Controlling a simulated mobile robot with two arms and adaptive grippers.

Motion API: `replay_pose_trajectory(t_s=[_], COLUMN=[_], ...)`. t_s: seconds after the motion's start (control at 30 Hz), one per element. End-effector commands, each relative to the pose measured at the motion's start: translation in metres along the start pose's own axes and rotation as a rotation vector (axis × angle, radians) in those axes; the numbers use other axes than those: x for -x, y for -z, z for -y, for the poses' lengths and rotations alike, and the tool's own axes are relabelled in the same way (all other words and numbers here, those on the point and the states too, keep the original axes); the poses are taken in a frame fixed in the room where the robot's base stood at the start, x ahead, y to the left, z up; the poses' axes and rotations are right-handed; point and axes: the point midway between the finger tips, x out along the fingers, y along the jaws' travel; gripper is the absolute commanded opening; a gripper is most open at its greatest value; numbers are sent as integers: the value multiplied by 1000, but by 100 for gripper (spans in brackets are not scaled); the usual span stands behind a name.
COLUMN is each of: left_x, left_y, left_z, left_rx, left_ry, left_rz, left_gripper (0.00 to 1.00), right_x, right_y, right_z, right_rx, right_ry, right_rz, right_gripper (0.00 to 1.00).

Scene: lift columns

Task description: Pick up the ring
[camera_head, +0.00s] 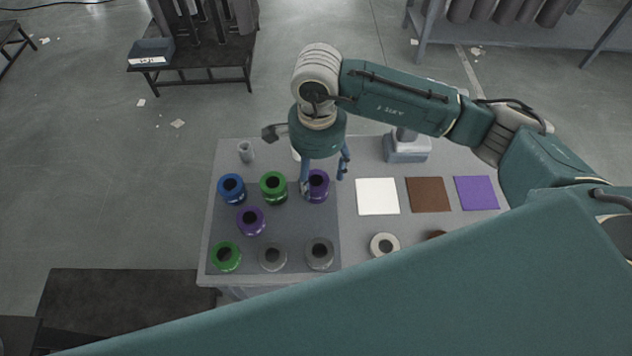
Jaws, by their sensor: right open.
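My right gripper (324,178) reaches down from above with its blue fingers apart. It is at a purple ring (319,197) at the back right of the dark mat, one finger at the ring's left side and the other to its upper right. I cannot tell whether they touch it. Left of it stand a green ring (273,198) and a blue ring (232,198). A second purple ring (250,231) is in the middle row. A green ring (226,266) and two grey rings (272,267), (319,264) form the front row. My left gripper is not in view.
The table (360,165) carries white (377,196), brown (428,194) and purple (477,193) squares. A pale ring (373,245) and a partly hidden brown ring (436,234) lie in front.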

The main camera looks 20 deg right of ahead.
Motion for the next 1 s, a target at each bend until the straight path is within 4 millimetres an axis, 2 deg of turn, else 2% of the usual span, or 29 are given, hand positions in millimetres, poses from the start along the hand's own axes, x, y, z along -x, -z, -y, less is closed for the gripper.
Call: replay_pose_trajectory(t_s=[0.2,0.27,0.4,0.63,0.93,1.0], left_x=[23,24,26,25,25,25], left_y=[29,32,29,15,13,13], left_z=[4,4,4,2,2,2], left_rx=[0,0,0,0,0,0], left_ry=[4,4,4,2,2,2], left_rz=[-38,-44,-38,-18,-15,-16], left_gripper=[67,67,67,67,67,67], right_x=[-26,-36,-49,-51,-50,-50], right_y=[1,1,2,2,2,2], right_z=[5,5,6,6,6,7], right_rx=[-1,-1,0,1,1,1], right_ry=[-7,-5,-2,0,0,1], right_rz=[0,0,-1,-1,0,0], right_gripper=[67,67,67,67,7,6])
